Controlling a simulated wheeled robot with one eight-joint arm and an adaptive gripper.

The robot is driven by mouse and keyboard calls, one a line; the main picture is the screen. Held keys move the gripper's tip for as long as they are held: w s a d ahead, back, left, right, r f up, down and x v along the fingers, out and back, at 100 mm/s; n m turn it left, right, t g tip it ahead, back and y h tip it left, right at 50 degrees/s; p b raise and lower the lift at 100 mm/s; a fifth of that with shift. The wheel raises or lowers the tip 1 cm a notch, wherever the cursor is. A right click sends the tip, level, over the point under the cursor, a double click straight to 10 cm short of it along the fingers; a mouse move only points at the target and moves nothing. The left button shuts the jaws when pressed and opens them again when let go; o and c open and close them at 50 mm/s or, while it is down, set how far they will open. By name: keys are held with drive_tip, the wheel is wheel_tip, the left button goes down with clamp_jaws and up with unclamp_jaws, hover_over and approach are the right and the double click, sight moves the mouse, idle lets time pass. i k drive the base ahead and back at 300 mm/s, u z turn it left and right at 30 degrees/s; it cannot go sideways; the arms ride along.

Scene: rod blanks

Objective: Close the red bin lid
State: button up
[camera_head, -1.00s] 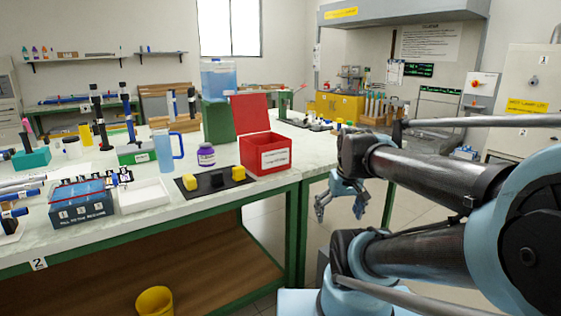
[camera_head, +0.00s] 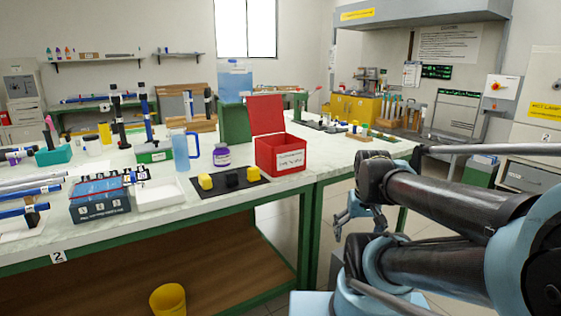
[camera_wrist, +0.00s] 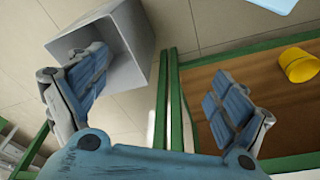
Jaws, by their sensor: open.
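The red bin (camera_head: 280,157) stands on the bench near its front right corner, with a white label on its front. Its red lid (camera_head: 266,114) stands upright at the back edge, so the bin is open. My gripper (camera_head: 356,221) hangs to the right of the bin, below bench-top height and beyond the bench's edge. In the wrist view my gripper (camera_wrist: 160,95) has its two fingers wide apart with nothing between them. The bin and lid do not show in the wrist view.
A black mat (camera_head: 215,188) with yellow and black blocks, a purple-labelled jar (camera_head: 221,156) and a blue jug (camera_head: 183,150) stand left of the bin. A yellow bucket (camera_wrist: 299,65) and a grey container (camera_wrist: 125,55) are low down.

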sight(266, 117)
drive_tip(key=z, duration=0.65)
drive_tip(key=k, duration=0.9)
drive_tip(key=u, duration=0.7)
drive_tip(key=i, duration=1)
drive_tip(key=z, duration=0.05)
